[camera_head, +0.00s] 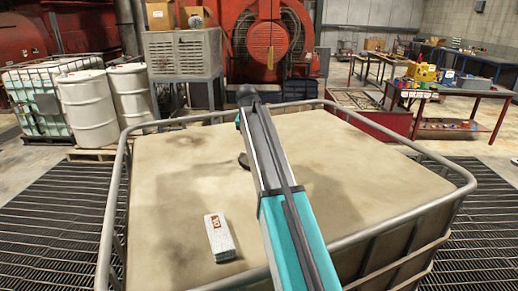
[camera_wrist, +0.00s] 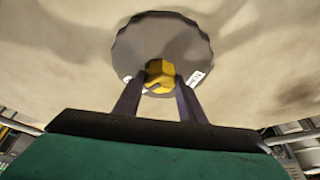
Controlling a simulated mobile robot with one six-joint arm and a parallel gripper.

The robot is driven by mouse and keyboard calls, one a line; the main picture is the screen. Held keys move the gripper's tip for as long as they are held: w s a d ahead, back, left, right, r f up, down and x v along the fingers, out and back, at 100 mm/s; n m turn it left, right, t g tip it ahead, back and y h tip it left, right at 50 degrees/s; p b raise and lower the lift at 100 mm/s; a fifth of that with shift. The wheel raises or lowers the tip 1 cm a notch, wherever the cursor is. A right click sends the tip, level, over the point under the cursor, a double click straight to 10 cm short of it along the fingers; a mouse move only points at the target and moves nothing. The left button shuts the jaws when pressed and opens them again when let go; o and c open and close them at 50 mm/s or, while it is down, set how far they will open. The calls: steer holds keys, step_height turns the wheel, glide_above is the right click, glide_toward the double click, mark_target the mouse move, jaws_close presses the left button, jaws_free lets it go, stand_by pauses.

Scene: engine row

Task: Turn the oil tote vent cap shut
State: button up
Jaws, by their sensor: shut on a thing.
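The oil tote (camera_head: 165,200) has a broad, stained beige top inside a grey tubular frame. Part of its round dark grey lid (camera_head: 244,161) shows beside my arm in the head view. In the wrist view the scalloped lid (camera_wrist: 160,38) carries a yellow vent cap (camera_wrist: 160,71) at its middle. My gripper (camera_wrist: 160,80) has its two dark fingers on either side of the cap and is shut on it. A small pale mark shows low on the cap. White labels flank it, too small to read fully. My arm hides the cap and gripper in the head view.
A small whitish box (camera_head: 219,237) lies on the tote top, left of my arm. The frame rail (camera_head: 128,160) rises around the edge. White drums (camera_head: 88,108) stand behind left, and a red bench (camera_head: 455,92) stands right. Floor grating lies on both sides.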

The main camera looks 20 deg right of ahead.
stand_by(0.4)
steer(key=o, duration=1)
steer(key=shift+o, duration=0.2)
steer(key=shift+a+r, duration=0.1)
steer(key=b+v, duration=0.4)
steer(key=v, duration=0.9)
steer(key=shift+r, duration=0.3)
steer(key=shift+s+a+f, duration=0.1)
